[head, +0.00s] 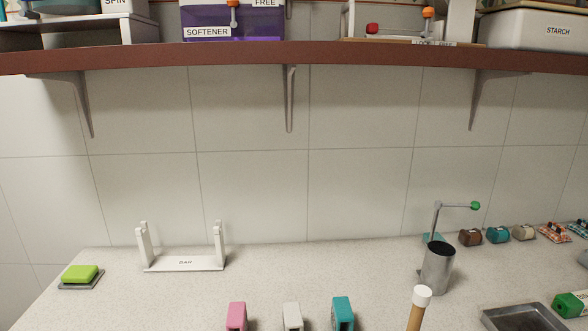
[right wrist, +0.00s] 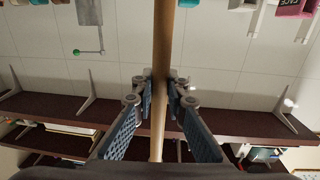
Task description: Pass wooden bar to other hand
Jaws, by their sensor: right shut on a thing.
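The wooden bar (right wrist: 163,40) runs lengthwise through the middle of the right wrist view. My right gripper (right wrist: 161,88) is shut on it, with a blue-padded finger on each side. In the head view a wooden bar with a white end cap (head: 416,312) rises upright but slightly tilted from the bottom edge; its lower part is out of frame. My right gripper is not visible in the head view. My left gripper is in neither view.
A white rack labelled BAR (head: 185,263) stands empty on the stone counter (head: 330,270). A metal cup (head: 438,270) and grey tray (head: 522,318) are near the bar. Pink, white and teal blocks (head: 343,312) line the front. A brown shelf (head: 300,57) spans above.

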